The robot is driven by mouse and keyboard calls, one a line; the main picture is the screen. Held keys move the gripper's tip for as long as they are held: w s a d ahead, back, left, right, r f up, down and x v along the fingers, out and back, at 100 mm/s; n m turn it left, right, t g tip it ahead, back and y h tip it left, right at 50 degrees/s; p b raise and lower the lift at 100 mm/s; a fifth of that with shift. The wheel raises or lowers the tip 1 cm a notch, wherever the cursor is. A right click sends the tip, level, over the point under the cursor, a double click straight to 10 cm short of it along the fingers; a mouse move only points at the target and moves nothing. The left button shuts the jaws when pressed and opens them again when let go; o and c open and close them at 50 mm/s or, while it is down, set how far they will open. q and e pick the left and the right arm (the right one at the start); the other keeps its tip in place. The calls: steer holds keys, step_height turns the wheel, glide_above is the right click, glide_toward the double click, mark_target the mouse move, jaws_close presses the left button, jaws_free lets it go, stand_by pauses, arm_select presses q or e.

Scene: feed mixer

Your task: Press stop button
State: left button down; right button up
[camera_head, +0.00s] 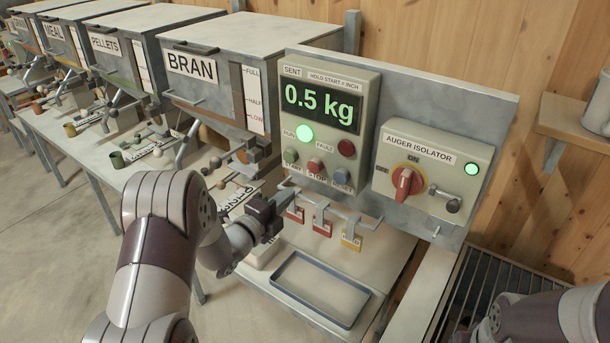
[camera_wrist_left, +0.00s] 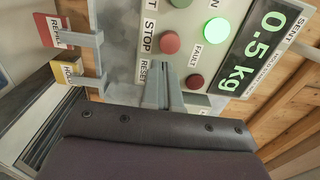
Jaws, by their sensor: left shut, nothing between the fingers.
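The red STOP button (camera_head: 315,165) is on the front of the grey control box, between START and RESET. It also shows in the left wrist view (camera_wrist_left: 170,42), uncovered. My left gripper (camera_head: 282,198) is below and left of the button in the head view, under the box. Its shut, empty fingers (camera_wrist_left: 160,88) point toward the panel by the RESET label in the wrist view and hide the RESET button there. Whether they touch the panel I cannot tell. The green RUN lamp (camera_head: 304,133) is lit; the red FAULT lamp (camera_head: 346,148) looks dark. My right gripper is out of view.
The display (camera_head: 319,107) reads 0.5 kg. Hanging tags (camera_head: 322,228) on hooks are just right of my left gripper. The auger isolator box (camera_head: 434,168), with its red knob, is at the right. A shallow tray (camera_head: 320,288) lies below, and the bran bin (camera_head: 214,92) stands left.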

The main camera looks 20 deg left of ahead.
mark_target(315, 166)
arm_select(q)
steer(key=p+x, duration=0.2)
steer(key=x, duration=0.6)
steer(key=shift+p, duration=0.3)
steer(key=shift+w, duration=0.15)
